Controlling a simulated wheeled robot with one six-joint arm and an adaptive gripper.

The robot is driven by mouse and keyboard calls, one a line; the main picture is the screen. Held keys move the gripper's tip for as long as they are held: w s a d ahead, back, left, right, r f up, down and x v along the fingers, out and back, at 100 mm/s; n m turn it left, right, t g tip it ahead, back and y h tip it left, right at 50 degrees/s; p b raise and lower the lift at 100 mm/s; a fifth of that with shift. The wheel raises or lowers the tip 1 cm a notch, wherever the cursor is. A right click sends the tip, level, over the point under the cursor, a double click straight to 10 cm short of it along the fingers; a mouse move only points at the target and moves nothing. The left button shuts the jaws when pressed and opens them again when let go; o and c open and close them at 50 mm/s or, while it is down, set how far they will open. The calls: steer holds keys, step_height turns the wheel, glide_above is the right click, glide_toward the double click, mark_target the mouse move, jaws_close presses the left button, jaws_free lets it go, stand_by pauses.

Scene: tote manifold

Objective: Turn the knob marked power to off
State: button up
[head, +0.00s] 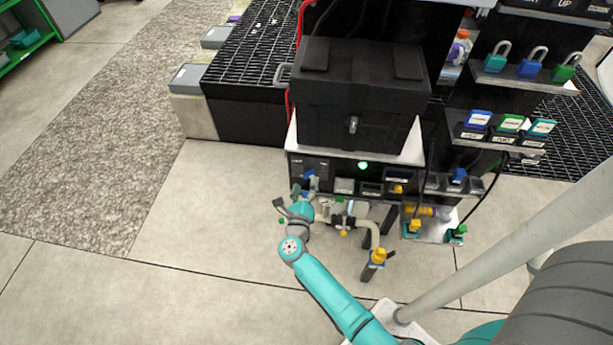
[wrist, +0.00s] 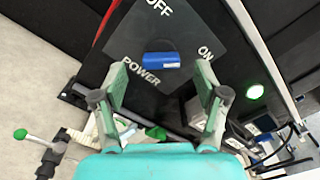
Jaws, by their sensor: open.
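The power knob is a small blue bar (wrist: 161,59) on a dark plate (wrist: 185,28) in the wrist view. OFF stands above it, ON to its right and POWER to its lower left. The bar's long side lies roughly level in this view; I cannot tell which end is its pointer. My gripper (wrist: 162,82) is open, one finger on each side below the knob, with nothing between them. In the head view the blue knob (head: 309,174) shows at the left of the bench front, with my gripper (head: 305,188) just before it; contact is not visible.
A green lamp (head: 362,165) glows right of the knob. A black case (head: 352,95) stands on the bench above. Below, a green-tipped lever (wrist: 22,134) and pipework with a yellow valve (head: 378,256) stand close. Bare floor (head: 200,220) lies left.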

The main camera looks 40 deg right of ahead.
mark_target(307, 176)
steer(key=shift+x, duration=1.95)
steer(key=shift+c, duration=0.3)
steer(key=c, duration=1.1)
